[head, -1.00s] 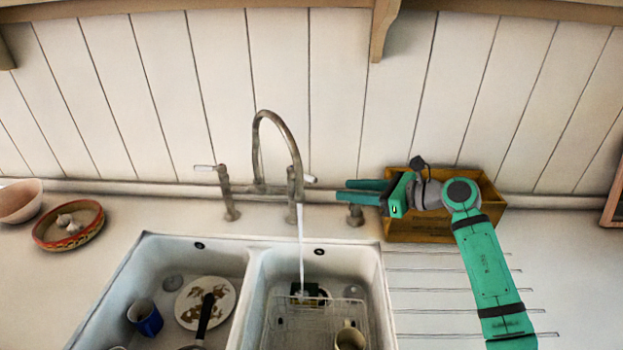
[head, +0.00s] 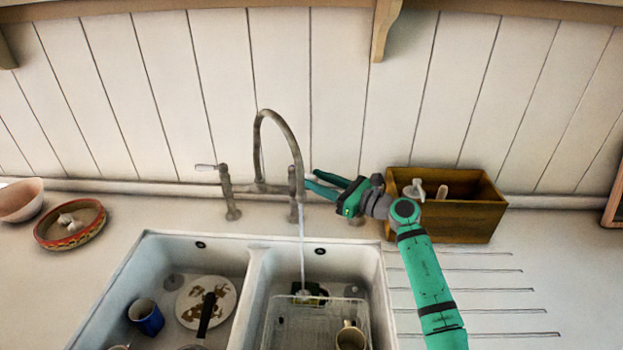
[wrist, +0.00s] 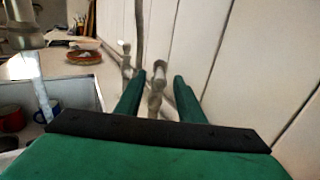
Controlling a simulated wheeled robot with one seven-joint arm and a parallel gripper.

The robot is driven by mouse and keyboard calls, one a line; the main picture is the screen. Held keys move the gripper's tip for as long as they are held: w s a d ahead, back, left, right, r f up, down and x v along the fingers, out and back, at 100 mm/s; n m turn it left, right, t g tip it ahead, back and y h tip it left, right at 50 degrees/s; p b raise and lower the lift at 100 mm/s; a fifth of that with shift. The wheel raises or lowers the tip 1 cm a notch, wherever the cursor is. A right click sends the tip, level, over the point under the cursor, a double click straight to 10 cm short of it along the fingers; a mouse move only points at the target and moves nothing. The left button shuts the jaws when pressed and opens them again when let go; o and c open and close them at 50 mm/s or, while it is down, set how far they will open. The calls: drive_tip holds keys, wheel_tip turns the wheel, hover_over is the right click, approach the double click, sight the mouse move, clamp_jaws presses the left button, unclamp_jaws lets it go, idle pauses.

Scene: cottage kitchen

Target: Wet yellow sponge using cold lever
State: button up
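The bronze tap (head: 279,140) has a lever on each side, and water runs from its spout into the right basin. The left lever (head: 206,167) has a white handle. The right lever (wrist: 158,72) shows between my fingers in the wrist view; in the head view they largely hide its handle. I see no mark saying which is cold. A small yellow and dark sponge-like thing (head: 312,291) lies at the back of the right basin, under the stream. My gripper (head: 308,182) is open at the right lever, its fingers apart; contact cannot be told.
A wire rack (head: 335,303) and a mug (head: 350,336) are in the right basin. The left basin holds a dirty plate (head: 190,310), a pan and a blue mug (head: 146,317). A wooden box (head: 460,222) stands right of the tap.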

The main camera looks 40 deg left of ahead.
drive_tip(key=shift+a, duration=1.05)
